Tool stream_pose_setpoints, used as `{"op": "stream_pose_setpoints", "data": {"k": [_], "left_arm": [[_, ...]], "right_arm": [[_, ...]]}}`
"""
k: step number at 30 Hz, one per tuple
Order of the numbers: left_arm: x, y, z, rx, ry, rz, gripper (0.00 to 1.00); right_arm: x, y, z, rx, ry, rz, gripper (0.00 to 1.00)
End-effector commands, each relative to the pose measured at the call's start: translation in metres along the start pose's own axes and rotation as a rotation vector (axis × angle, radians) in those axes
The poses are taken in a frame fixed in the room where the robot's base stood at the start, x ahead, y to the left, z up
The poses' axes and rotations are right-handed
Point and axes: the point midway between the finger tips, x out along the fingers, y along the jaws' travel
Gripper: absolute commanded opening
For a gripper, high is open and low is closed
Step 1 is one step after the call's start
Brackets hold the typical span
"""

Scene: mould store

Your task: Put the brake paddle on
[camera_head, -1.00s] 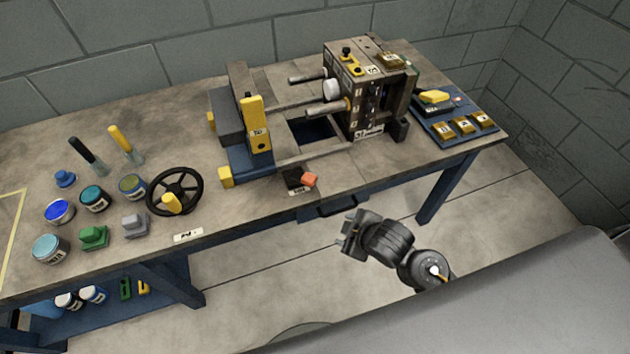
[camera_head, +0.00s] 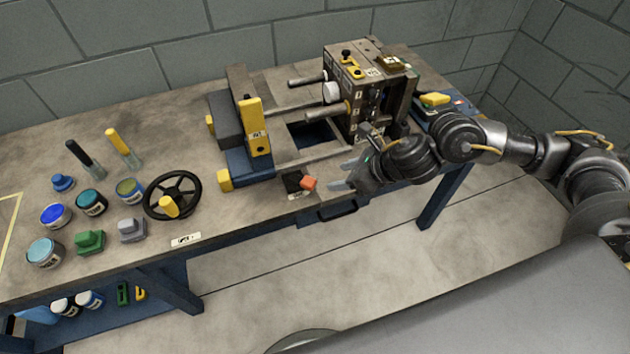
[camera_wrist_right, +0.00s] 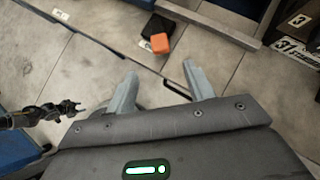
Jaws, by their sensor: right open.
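The brake paddle looks to be the orange piece (camera_head: 308,183) on a small black base (camera_head: 291,181) at the bench's front edge, below the machine. In the right wrist view the orange paddle (camera_wrist_right: 160,43) sticks out from the black base (camera_wrist_right: 156,28), ahead of my fingers. My right gripper (camera_head: 345,174) is open and empty, just right of the paddle and apart from it. Its two grey fingers (camera_wrist_right: 160,74) are spread in the wrist view. A dark gripper, apparently my left (camera_wrist_right: 68,109), shows at the left of the wrist view; its jaws are too small to judge.
The machine block (camera_head: 356,85) stands behind my right gripper, joined by rails to the yellow-and-blue block (camera_head: 257,127). A drawer handle (camera_head: 337,211) sits under the front edge. A black handwheel (camera_head: 172,195) and several jars stand left. The blue tray (camera_head: 462,108) is partly hidden by my arm.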

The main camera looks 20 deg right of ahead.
Motion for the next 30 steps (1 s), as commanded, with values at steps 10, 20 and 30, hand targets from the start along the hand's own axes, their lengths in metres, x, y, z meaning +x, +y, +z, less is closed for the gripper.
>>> {"op": "stream_pose_setpoints", "data": {"k": [10, 20, 30], "left_arm": [[0.000, -0.002, 0.001, 0.001, -0.001, -0.002, 0.42], [-0.001, -0.002, 0.002, 0.001, -0.003, -0.002, 0.42], [-0.001, -0.002, 0.003, 0.001, -0.005, -0.002, 0.42]], "right_arm": [[0.028, 0.001, 0.000, 0.000, 0.002, 0.002, 0.53], [0.087, 0.001, 0.001, 0.000, 0.000, 0.001, 0.53], [0.108, 0.000, 0.000, -0.001, -0.001, 0.000, 0.53]]}}
